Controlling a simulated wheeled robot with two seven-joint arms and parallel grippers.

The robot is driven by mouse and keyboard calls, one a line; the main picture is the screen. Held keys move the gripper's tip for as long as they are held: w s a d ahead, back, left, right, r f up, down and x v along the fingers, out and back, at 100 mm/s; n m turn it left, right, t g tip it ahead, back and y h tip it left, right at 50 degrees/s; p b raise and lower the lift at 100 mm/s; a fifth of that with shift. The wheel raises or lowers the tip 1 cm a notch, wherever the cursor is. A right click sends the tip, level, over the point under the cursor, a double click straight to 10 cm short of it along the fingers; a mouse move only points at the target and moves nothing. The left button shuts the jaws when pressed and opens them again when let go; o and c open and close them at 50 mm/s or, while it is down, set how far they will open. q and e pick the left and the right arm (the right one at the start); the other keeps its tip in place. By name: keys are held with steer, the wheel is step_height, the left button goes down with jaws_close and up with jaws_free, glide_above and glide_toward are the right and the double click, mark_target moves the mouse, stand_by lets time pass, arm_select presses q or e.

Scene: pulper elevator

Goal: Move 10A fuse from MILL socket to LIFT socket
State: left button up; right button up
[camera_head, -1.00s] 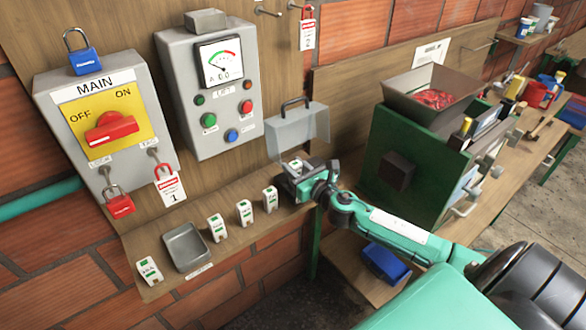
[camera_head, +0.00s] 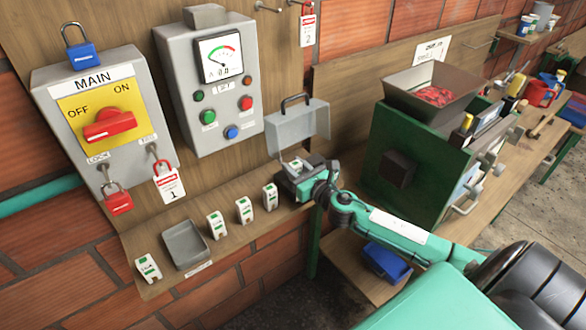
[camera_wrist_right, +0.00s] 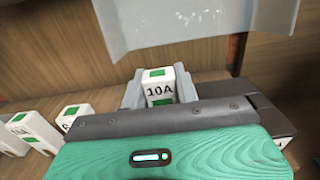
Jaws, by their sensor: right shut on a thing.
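The 10A fuse (camera_wrist_right: 158,88) is a white block with green marks, upright between the fingers of my right gripper (camera_wrist_right: 160,92) in the right wrist view. In the head view my right gripper (camera_head: 300,180) is at the right end of the wooden shelf, shut on this fuse, which is mostly hidden there. I cannot tell whether the fuse is still seated in a socket. The LIFT box (camera_head: 210,85) with dial and buttons is on the wall panel. Socket labels are not readable. My left gripper is not in view.
Several other fuses, one of them here (camera_head: 217,225), and a grey tray (camera_head: 186,245) stand along the shelf (camera_head: 150,236). A clear raised cover (camera_head: 300,128) hangs just behind my right gripper. The MAIN switch box (camera_head: 105,130) is at left. A green machine (camera_head: 415,165) stands close at right.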

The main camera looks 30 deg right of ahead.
steer(key=shift+f+b, duration=0.6)
steer(key=shift+f, duration=0.25)
stand_by(0.9)
stand_by(0.3)
steer(key=o, duration=1.1)
steer(key=shift+s, duration=0.1)
steer(key=shift+s+f, duration=0.1)
steer(key=shift+s, duration=0.1)
steer(key=shift+s+b, duration=2.1)
steer(key=shift+s, duration=4.65)
